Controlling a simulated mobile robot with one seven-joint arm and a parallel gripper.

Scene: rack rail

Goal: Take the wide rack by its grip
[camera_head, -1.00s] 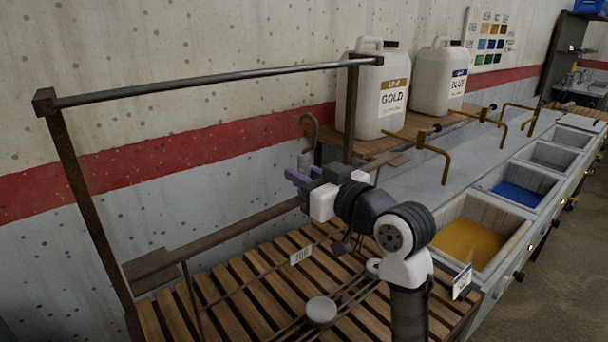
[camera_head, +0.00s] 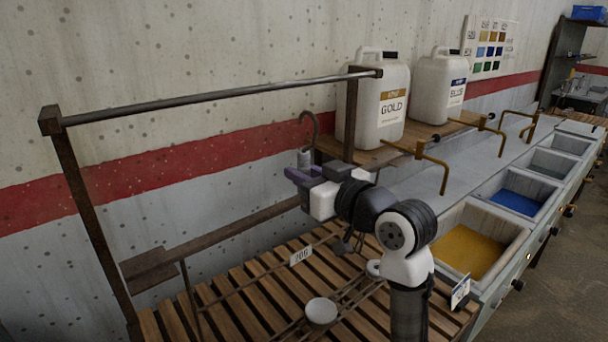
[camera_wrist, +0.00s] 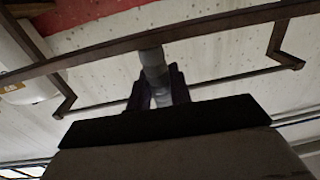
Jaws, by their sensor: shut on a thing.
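The wide rack shows as a long brown bar (camera_head: 235,226) with a flat plate at its left end. A grey grip (camera_head: 304,158) with a curved hook above it rises near the bar's middle. My gripper (camera_head: 298,176) has its purple fingers closed around the lower part of this grip. In the wrist view, the grey grip (camera_wrist: 156,76) sits between the two dark fingers (camera_wrist: 158,95), and the brown bar (camera_wrist: 215,27) crosses above. A white tag (camera_head: 300,255) reading 206 is in front of the bar. My arm hides part of the bar.
A metal rail (camera_head: 220,94) on brown posts stands behind the bar, close to the wall. A slatted wooden grate (camera_head: 235,290) lies below. White GOLD (camera_head: 392,125) and BLUE (camera_head: 438,105) jugs stand on a shelf. Dye basins (camera_head: 470,250) with brass taps line the right.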

